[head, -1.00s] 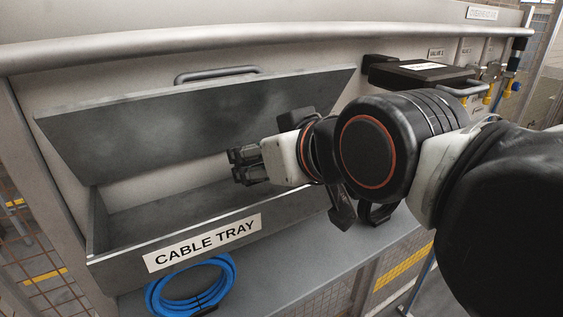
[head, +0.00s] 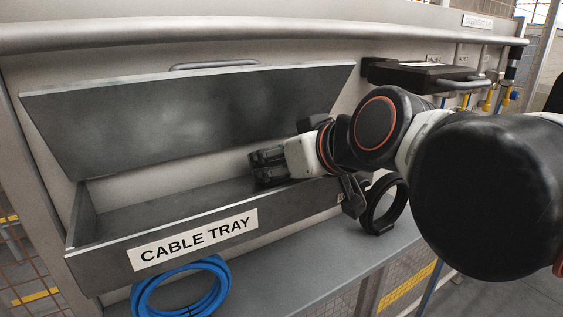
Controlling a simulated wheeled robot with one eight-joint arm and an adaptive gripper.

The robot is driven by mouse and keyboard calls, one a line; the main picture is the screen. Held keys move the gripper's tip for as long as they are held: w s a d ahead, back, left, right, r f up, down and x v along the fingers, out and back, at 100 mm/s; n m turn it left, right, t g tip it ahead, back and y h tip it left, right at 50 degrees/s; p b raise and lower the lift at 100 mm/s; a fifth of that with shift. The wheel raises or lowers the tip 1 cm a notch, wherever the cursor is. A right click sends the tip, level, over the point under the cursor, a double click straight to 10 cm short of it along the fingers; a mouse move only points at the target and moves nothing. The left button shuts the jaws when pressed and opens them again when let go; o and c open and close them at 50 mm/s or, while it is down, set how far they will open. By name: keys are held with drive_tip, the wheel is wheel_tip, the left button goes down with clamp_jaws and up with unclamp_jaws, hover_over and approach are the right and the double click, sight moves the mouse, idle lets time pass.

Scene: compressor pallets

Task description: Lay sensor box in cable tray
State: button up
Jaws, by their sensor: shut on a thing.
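The cable tray (head: 103,261) is a grey metal trough with a white "CABLE TRAY" label on its front wall. Its lid (head: 190,115) is tilted up and open behind it. My gripper (head: 262,168) reaches in from the right, over the right half of the tray and close to its front rim. It is shut, with its dark fingers pointing left. The sensor box it holds is dark and mostly hidden; I cannot tell its outline apart from the fingers. I cannot tell whether it touches the tray floor.
A blue cable coil (head: 181,303) lies on the grey shelf (head: 290,262) below the tray. A black ring (head: 386,205) stands on the shelf at right, near my arm. A black box (head: 420,77) is on the panel at upper right. The tray's left part is clear.

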drive_tip(key=shift+f, duration=0.15)
drive_tip(key=o, duration=1.1)
drive_tip(key=shift+c, duration=0.2)
drive_tip(key=shift+r, duration=0.25)
drive_tip(key=v, duration=1.2)
drive_tip(key=shift+f+b, duration=0.15)
drive_tip(key=shift+b, duration=0.25)
